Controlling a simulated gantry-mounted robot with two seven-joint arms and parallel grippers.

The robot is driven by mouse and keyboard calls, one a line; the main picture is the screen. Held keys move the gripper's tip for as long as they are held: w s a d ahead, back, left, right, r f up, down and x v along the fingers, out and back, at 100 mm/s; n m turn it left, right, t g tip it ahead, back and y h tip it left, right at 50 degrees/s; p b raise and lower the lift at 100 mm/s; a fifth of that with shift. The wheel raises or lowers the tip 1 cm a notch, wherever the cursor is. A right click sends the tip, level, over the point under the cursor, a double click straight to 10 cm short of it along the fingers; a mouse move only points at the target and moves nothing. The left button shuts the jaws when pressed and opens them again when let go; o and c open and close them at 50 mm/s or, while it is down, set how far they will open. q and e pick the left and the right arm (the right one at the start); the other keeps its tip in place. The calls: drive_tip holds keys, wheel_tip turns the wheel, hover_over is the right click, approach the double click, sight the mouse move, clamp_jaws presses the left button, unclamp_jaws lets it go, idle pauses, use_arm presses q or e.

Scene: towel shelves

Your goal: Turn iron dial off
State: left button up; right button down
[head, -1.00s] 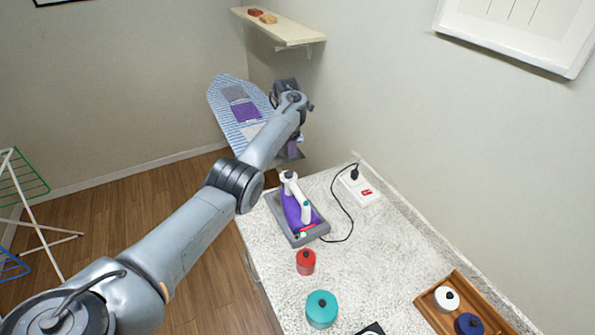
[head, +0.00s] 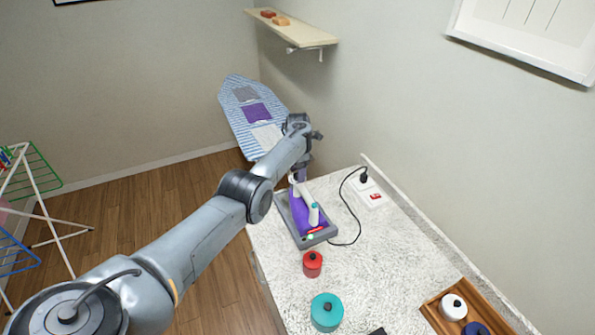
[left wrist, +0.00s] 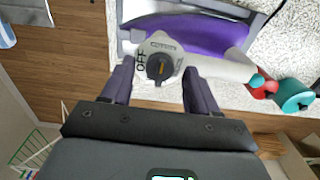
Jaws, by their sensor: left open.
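The iron (head: 300,212) has a purple body and a white handle and rests on a grey tray (head: 322,237) on the counter. In the left wrist view its black dial (left wrist: 160,67) sits on the white end of the handle, with an orange pointer mark and the word OFF printed to its left. My left gripper (left wrist: 160,82) is open, with one finger on each side of the dial end. I cannot tell whether the fingers touch it. In the head view the left gripper (head: 299,174) is at the iron's far end, and the arm hides the dial. My right gripper is not in view.
A black cord runs from the iron to a white socket box (head: 371,192) with a red switch. A wooden tray (head: 436,318) is at right. The ironing board (head: 240,118) stands behind.

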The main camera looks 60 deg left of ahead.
use_arm(q)
drive_tip(key=c, duration=1.1)
drive_tip(key=shift+o, duration=0.2)
drive_tip(key=shift+m, duration=0.3)
